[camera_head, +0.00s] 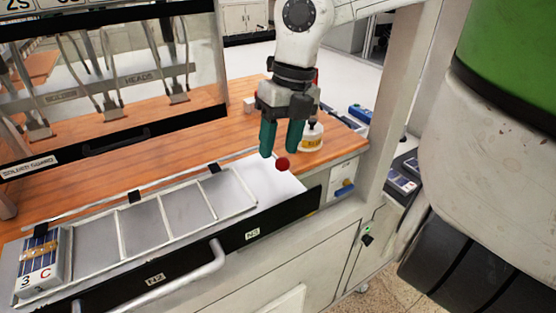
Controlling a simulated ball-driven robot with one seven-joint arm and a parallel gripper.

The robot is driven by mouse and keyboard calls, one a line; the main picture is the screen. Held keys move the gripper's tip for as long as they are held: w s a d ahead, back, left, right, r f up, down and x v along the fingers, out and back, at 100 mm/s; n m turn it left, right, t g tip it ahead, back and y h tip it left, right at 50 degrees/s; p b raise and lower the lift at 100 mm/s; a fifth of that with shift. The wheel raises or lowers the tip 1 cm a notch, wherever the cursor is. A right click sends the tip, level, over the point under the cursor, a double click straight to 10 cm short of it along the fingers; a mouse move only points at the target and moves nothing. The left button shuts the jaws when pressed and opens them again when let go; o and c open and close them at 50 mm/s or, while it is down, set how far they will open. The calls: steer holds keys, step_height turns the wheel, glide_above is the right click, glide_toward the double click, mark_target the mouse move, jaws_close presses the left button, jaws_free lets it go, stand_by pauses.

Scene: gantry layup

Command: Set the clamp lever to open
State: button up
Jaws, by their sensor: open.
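A red ball knob (283,164) shows at the right end of the tray row, near the front edge of the work surface. It may be the end of the clamp lever; no shaft or pivot can be made out, so its setting cannot be told. My gripper (279,152) points down from above with its two teal fingers apart and nothing seen between them.
A framed tray (119,234) with several compartments lies left, with a labelled panel block (41,267) in its left end. A bottle (311,136) stands behind the gripper to the right. A drawer handle (170,277) juts out in front. A glazed guard (115,140) stands back left.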

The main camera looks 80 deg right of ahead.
steer(key=shift+w+a+f+b, duration=0.15)
steer(key=shift+f+b, duration=0.25)
steer(key=shift+f, duration=0.55)
steer(key=shift+c, duration=0.4)
jaws_close()
